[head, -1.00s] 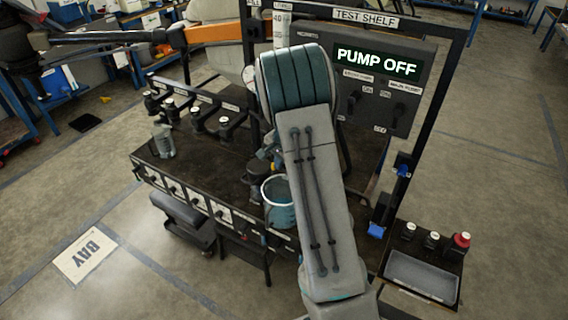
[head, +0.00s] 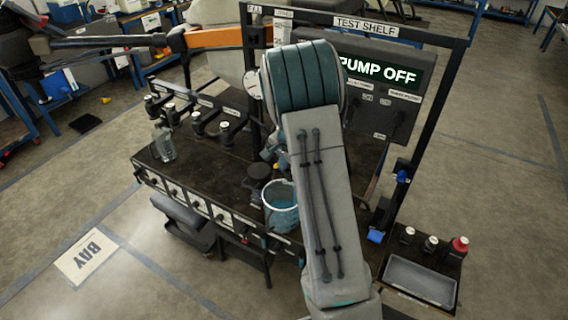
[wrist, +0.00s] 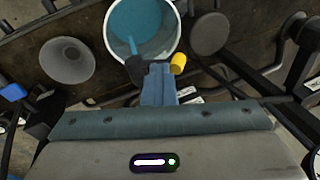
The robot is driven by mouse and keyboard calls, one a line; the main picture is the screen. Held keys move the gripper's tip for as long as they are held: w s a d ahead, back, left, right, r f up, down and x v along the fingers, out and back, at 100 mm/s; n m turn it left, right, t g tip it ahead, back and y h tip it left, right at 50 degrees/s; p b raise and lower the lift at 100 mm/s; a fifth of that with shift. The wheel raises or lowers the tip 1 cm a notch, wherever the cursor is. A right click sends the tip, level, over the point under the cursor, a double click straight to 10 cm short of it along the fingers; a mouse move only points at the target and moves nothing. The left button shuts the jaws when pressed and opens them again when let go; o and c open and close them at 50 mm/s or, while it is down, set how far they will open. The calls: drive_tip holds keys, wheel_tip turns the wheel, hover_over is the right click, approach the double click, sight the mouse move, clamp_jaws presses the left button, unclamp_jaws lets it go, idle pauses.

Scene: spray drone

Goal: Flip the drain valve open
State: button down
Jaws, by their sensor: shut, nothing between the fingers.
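A white-rimmed bucket (head: 281,222) with blue-green inside stands on the dark bench in the head view. It also shows in the wrist view (wrist: 112,38). My gripper (wrist: 157,72) is shut and empty at the bucket's near rim. A yellow tip (wrist: 178,64), which may be the drain valve's handle, is just right of my fingertips. A black part beside the fingers overlaps the rim. I cannot tell whether my fingers touch the yellow tip, nor how the valve is set. My arm hides much of this area in the head view.
A dark round-topped part (wrist: 209,33) stands right of the bucket in the wrist view, and a grey cone (wrist: 68,61) left. The PUMP OFF panel (head: 410,100) is behind my arm. A clear bottle (head: 164,146) stands at the bench's left. A grey tray (head: 420,282) with small bottles is right.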

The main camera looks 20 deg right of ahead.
drive_tip(key=w+a+r+b, duration=0.2)
drive_tip(key=w+a+r, duration=0.4)
drive_tip(key=a+r, duration=0.3)
drive_tip(key=s+d, duration=0.1)
drive_tip(key=d, duration=0.3)
drive_tip(key=s+a+r+n, duration=0.45)
drive_tip(key=s+r, duration=0.25)
drive_tip(key=s, duration=0.5)
drive_tip(key=s+a+r+n, duration=0.1)
drive_tip(key=s+n, duration=0.6)
drive_tip(key=s, duration=1.6)
drive_tip(key=shift+a+r, duration=0.35)
drive_tip(key=shift+a, duration=0.05)
drive_tip(key=c, duration=1.5)
unclamp_jaws()
drive_tip(key=shift+s+d+f+n+h, duration=0.15)
drive_tip(key=shift+s+n+h, duration=0.15)
drive_tip(key=shift+s+n, duration=0.2)
